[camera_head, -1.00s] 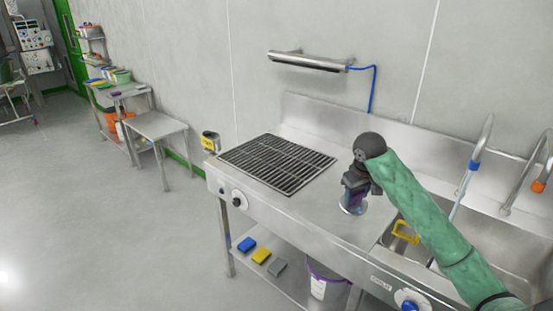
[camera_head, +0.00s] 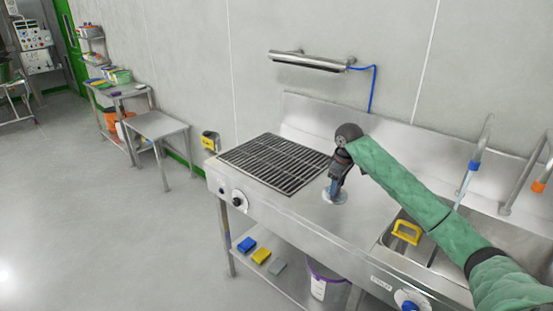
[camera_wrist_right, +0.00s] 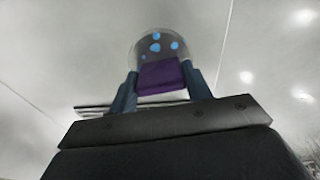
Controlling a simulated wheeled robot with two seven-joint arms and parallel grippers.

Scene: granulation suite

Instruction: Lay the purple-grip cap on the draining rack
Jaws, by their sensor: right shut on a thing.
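The purple-grip cap (camera_wrist_right: 160,76) is held between the fingers of my right gripper in the right wrist view. It has a purple block and a clear round disc with light-blue spots. In the head view my right gripper (camera_head: 336,188) is shut on the cap, whose pale disc (camera_head: 334,197) shows below the fingers, over the steel counter just right of the draining rack. Whether the disc touches the counter I cannot tell. The draining rack (camera_head: 276,162) is a dark slatted grid on the left of the counter, with nothing on it. My left gripper is not in view.
A sink with a yellow-handled thing (camera_head: 406,232) lies to the right, under my right arm. A steel bar (camera_head: 308,61) is fixed to the wall above the counter. A small yellow-fronted holder (camera_head: 210,141) is by the rack's left corner.

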